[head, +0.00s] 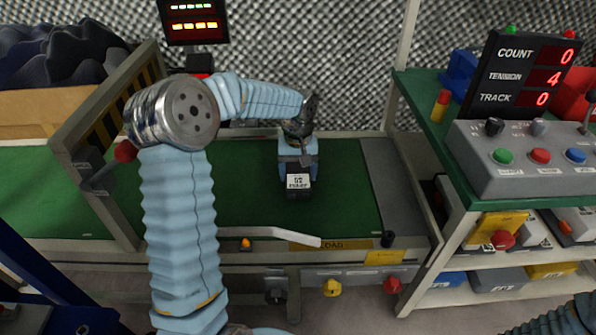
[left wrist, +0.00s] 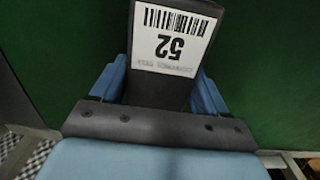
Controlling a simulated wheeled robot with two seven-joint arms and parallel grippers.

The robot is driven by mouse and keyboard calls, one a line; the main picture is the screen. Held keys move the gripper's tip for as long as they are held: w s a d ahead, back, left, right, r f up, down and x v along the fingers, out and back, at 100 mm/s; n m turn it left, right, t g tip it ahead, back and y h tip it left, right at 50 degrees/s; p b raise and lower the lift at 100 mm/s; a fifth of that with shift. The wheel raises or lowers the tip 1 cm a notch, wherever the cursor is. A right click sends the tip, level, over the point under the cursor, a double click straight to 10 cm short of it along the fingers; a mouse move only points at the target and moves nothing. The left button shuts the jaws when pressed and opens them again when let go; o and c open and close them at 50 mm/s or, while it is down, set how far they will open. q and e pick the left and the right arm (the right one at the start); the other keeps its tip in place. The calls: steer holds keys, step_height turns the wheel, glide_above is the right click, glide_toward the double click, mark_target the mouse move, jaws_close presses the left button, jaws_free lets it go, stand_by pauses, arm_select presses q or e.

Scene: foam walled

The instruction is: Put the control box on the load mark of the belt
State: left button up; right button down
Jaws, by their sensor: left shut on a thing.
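The control box (head: 298,182) is a dark box with a white label marked 52 and a barcode. It also shows in the left wrist view (left wrist: 160,85), between the blue fingers. My left gripper (head: 298,155) is shut on it from above, over the green belt (head: 345,205). I cannot tell whether the box touches the belt. A yellow plate reading LOAD (head: 330,245) sits on the belt's front rail, to the right of and nearer than the box. A load mark on the belt surface itself is not clear. My right gripper is not in view.
A pale bar (head: 270,235) lies along the front rail. A striped frame (head: 105,130) spans the belt at left. A grey end plate (head: 390,190) closes the right. A green-topped bench with a button console (head: 530,155) stands right. Belt around the box is clear.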

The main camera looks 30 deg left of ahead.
mark_target(298, 170)
arm_select(q)
steer(key=o, duration=1.4)
steer(key=shift+f, duration=0.15)
steer(key=shift+r, duration=0.25)
step_height(298, 170, up, 12)
steer(key=p, duration=0.2)
